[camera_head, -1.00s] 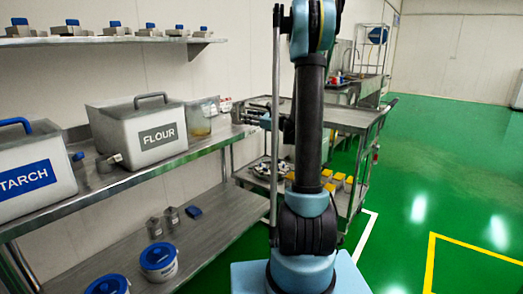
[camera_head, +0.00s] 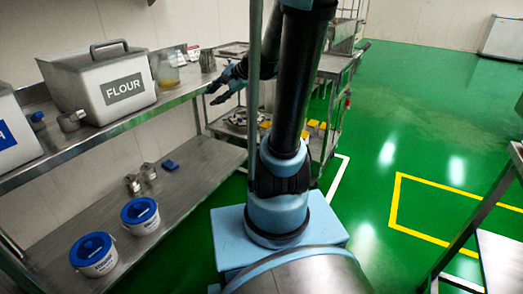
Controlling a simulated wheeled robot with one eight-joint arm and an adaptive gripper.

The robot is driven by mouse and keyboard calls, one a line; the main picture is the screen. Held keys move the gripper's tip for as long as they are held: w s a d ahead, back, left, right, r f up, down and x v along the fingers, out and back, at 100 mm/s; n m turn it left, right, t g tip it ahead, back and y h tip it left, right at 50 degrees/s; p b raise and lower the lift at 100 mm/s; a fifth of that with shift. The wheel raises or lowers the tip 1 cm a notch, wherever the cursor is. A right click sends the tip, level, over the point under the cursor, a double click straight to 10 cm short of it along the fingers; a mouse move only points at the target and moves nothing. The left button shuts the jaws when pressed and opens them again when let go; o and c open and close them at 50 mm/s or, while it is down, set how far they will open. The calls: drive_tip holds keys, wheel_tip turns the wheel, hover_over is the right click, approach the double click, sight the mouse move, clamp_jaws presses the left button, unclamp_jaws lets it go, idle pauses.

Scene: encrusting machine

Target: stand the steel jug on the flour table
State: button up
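A grey steel cylinder (camera_head: 207,60), which looks like the jug, stands upright at the far end of the upper steel shelf, right of a clear container. The white FLOUR bin (camera_head: 100,80) stands on that same steel table (camera_head: 110,132). My gripper (camera_head: 213,92) is in front of and below the cylinder, beyond the shelf's edge. Its dark fingers point left and look spread, with nothing between them. It appears apart from the cylinder. My arm's column hides part of the forearm.
A clear container (camera_head: 165,72) stands beside the flour bin. A small steel vessel (camera_head: 72,120) is near the shelf's front edge. Two blue-lidded tubs (camera_head: 140,216) stand on the lower shelf. A steel trolley (camera_head: 335,65) is behind my arm; another table's frame (camera_head: 480,210) is at right.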

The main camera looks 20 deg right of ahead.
drive_tip(key=s+d+f+n+g+h, duration=0.1)
drive_tip(key=s+d+f+n+h, duration=0.1)
drive_tip(key=s, duration=0.6)
drive_tip(key=s+d+f+n+g+h, duration=0.1)
drive_tip(key=s+d+f+n+h, duration=0.2)
drive_tip(key=s+d+f+n, duration=0.2)
drive_tip(key=s+d+f+n+g+h, duration=0.1)
drive_tip(key=s+d+f+n+h, duration=0.2)
drive_tip(key=s, duration=0.8)
drive_tip(key=shift+s+d+f+n+g, duration=0.15)
drive_tip(key=shift+d+f+n+g, duration=0.15)
drive_tip(key=shift+d+f+n, duration=0.55)
drive_tip(key=shift+d+r, duration=0.1)
drive_tip(key=shift+w+f, duration=0.2)
drive_tip(key=shift+w, duration=0.2)
